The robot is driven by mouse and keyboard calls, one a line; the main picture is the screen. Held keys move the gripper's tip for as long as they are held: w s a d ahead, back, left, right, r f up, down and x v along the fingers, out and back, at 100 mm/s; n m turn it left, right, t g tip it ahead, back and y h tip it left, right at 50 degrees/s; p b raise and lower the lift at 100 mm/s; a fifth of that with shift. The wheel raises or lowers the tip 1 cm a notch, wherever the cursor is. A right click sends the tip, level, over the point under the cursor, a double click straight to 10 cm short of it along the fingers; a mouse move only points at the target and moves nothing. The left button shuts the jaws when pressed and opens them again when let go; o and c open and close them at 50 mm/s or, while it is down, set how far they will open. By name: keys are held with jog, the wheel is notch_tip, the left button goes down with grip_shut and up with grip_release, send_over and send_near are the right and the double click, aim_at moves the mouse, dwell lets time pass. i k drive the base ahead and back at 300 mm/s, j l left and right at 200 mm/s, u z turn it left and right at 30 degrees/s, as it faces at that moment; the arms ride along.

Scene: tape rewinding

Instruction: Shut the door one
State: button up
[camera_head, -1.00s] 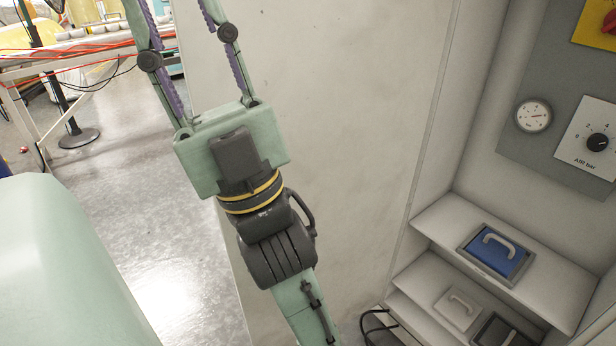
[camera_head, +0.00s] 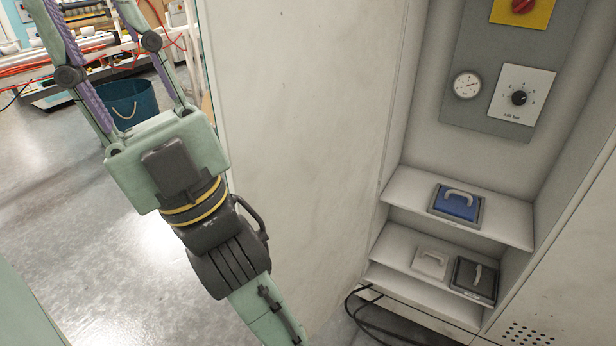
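A large plain off-white panel (camera_head: 305,120), which looks like the door, fills the middle of the view. It stands open, joining the open white cabinet (camera_head: 425,150) on its right. Its free edge is on the left, partly behind my arm. My gripper (camera_head: 82,12) is at the upper left, in front of and left of that edge in the picture. Its two green fingers with purple inner pads are spread apart, with nothing visible between them. The fingertips are cut off by the top edge. I cannot tell whether the gripper touches the door.
The cabinet holds a gauge (camera_head: 467,85), a dial (camera_head: 519,98) and a red knob on yellow. Shelves carry a blue handled block (camera_head: 456,203), a white one (camera_head: 430,263) and a dark one (camera_head: 474,279). Black cables (camera_head: 362,318) lie below. Open floor (camera_head: 110,230) is at left.

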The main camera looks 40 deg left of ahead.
aim_at(300, 90)
jog(key=k+j+z, duration=0.15)
jog(key=j, duration=0.2)
jog(key=j+z, duration=0.1)
jog(key=j, duration=0.3)
jog(key=k+j+z, duration=0.15)
jog(key=j, duration=0.2)
jog(key=j+z, duration=0.3)
jog(key=j, duration=0.85)
jog(key=i+j+z, duration=0.15)
jog(key=j, duration=0.75)
jog(key=k+j+z, duration=0.25)
jog(key=k+j, duration=0.8)
